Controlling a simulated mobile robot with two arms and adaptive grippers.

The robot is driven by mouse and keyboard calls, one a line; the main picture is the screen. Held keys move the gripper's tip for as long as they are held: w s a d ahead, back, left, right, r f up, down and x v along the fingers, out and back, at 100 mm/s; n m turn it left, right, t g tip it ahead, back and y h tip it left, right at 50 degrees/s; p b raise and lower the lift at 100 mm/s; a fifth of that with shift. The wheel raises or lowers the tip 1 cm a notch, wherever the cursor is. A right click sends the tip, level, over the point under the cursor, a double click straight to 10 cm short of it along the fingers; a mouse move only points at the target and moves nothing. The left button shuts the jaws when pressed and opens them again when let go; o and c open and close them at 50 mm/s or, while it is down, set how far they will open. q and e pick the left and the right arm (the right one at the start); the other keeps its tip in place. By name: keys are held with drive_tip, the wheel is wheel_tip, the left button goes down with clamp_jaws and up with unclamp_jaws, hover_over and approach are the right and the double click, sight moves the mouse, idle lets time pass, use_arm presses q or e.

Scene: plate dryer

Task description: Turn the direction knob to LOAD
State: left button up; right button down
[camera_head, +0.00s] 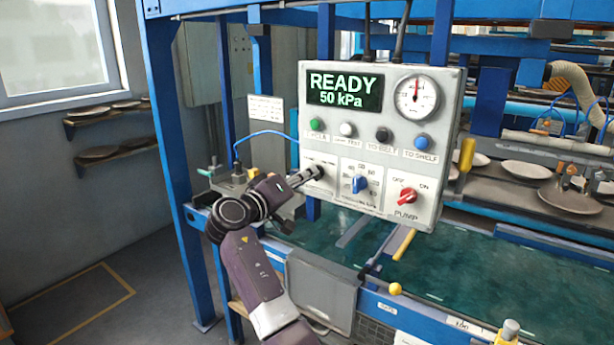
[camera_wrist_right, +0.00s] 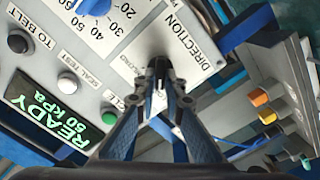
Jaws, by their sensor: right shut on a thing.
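The control box (camera_head: 452,95) has a white face and a screen (camera_head: 345,87) that reads READY 50 kPa. The direction knob (camera_wrist_right: 159,64) is black, on the DIRECTION panel at the box's lower left. My right gripper (camera_wrist_right: 160,88) is shut on this knob, with its fingertips on either side of it. In the head view my right gripper (camera_head: 311,173) reaches the panel from the lower left and hides much of the knob. The LOAD label (camera_wrist_right: 130,82) shows partly beside the fingers. I cannot tell exactly which way the knob points. My left gripper is not in view.
Beside the direction panel are a blue dial (camera_head: 359,185) and the red PUMP knob (camera_head: 407,196). A row of buttons runs above, with a pressure gauge (camera_head: 416,94) at the top right. A blue post (camera_head: 180,170) stands left of my right arm. Shelves with plates (camera_head: 569,193) are at the right.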

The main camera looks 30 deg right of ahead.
drive_tip(key=c, duration=2)
unclamp_jaws()
drive_tip(key=v, duration=1.2)
drive_tip(key=shift+f, duration=0.1)
